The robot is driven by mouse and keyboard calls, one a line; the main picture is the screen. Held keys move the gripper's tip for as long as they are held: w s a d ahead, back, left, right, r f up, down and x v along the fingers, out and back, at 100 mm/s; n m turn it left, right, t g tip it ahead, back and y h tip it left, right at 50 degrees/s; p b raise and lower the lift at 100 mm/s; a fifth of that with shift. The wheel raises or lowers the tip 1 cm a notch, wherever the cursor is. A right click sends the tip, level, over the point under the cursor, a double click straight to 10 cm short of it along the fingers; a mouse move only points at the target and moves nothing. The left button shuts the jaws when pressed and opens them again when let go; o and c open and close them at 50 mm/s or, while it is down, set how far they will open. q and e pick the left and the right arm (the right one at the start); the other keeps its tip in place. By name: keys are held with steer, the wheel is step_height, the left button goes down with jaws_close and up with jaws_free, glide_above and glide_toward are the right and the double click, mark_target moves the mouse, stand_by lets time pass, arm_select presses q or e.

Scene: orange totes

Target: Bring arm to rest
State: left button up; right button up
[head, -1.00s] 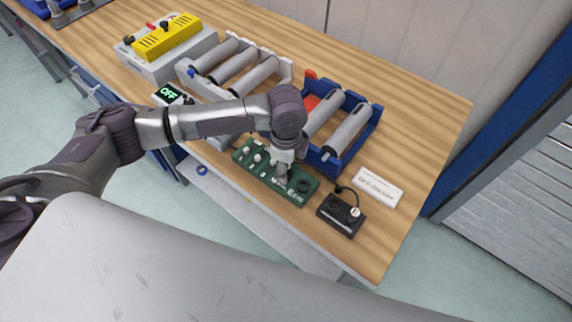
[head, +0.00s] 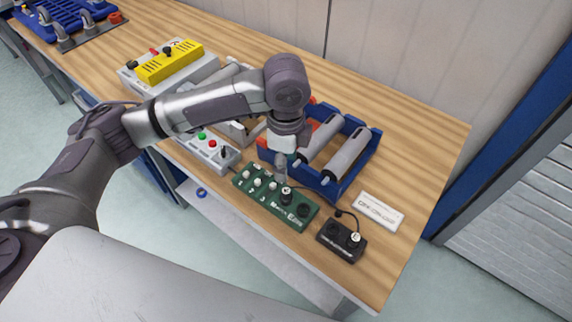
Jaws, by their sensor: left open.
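My left arm reaches in from the left over the wooden workbench (head: 425,160). Its left gripper (head: 281,172) points down above the back edge of a green control panel (head: 265,192) with white knobs and black dials. The fingers are small in this view and look empty; their tips are close to the panel, and I cannot tell whether they touch it. My right gripper is not in view.
A blue tray with grey rollers (head: 348,150) stands right behind the gripper. A black control box (head: 341,240), a white sign (head: 379,211), a grey button box (head: 207,147) and a yellow-topped unit (head: 168,62) are near. The bench's right end is clear.

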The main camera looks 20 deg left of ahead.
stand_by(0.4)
arm_select(q)
steer(key=s+d+f+n+t+h, duration=0.2)
steer(key=s+d+f+n+h, duration=0.25)
steer(key=s+d+f, duration=0.3)
steer(key=s+a+f+n+t+y, duration=0.2)
steer(key=s+a+f+n+y, duration=0.25)
steer(key=s+a+n, duration=0.9)
step_height(320, 180, down, 26)
steer(key=a+m+g+b, duration=0.1)
steer(key=m+g+b, duration=0.1)
steer(key=s+a+f+g+b, duration=0.1)
steer(key=s+a+f, duration=0.2)
steer(key=s+f, duration=1.3)
step_height(320, 180, down, 4)
steer(key=shift+s+f, duration=0.15)
steer(key=shift+s, duration=0.15)
